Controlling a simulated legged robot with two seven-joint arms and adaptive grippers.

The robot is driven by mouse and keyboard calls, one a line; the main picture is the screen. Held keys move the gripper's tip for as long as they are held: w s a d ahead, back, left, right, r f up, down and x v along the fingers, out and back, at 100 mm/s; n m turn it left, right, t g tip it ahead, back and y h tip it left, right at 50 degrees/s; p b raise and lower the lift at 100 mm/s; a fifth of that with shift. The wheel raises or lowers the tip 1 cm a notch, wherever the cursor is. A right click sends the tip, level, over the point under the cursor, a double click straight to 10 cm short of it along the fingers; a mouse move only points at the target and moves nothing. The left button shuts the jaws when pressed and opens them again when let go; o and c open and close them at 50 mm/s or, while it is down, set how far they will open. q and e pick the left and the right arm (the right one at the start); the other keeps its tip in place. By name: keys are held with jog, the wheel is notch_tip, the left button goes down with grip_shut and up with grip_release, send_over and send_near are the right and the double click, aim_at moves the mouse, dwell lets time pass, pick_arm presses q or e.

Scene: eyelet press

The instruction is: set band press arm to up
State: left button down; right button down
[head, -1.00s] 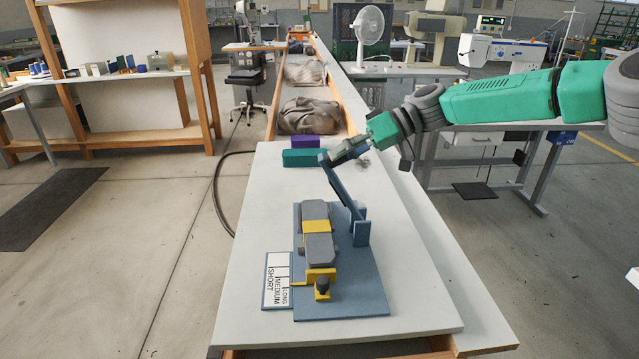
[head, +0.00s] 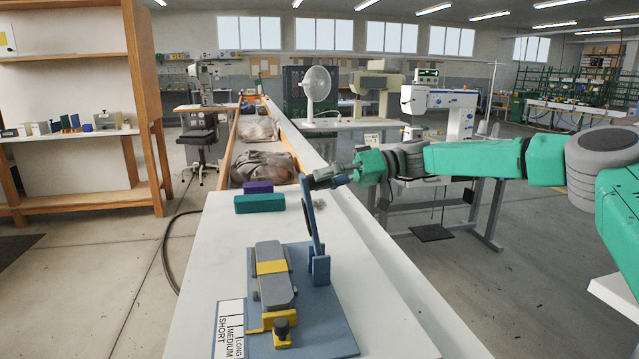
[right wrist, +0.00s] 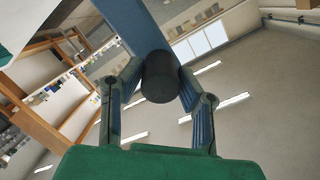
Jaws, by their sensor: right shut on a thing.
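The band press (head: 272,276) is a grey and yellow body on a blue base plate (head: 325,318) on the white table. Its blue arm (head: 311,222) rises from a blue bracket (head: 320,267) on the right of the base and stands steep, leaning slightly away. My right gripper (head: 322,180) is at the top of this arm. In the right wrist view my right gripper (right wrist: 158,88) is shut on the dark round knob (right wrist: 160,78) at the end of the blue arm (right wrist: 138,25). My left gripper is not in view.
A label card with SHORT, MEDIUM and LONG (head: 229,328) lies left of the base. A teal block (head: 259,203) and a purple block (head: 258,187) lie at the table's far end. The table surface (head: 375,300) right of the press is clear.

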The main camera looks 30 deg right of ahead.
jog(key=shift+d+f, duration=0.1)
jog(key=shift+f, duration=0.2)
jog(key=c, duration=1.2)
grip_release()
jog(key=shift+d, duration=0.1)
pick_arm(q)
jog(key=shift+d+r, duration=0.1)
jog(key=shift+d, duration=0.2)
pick_arm(e)
jog(key=shift+o, duration=0.2)
jog(key=shift+d, duration=0.3)
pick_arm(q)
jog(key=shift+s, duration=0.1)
pick_arm(e)
jog(key=shift+d, duration=0.1)
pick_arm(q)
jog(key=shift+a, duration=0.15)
pick_arm(e)
jog(key=v, duration=1.2)
jog(key=shift+a, duration=0.2)
jog(key=shift+d+f, duration=0.1)
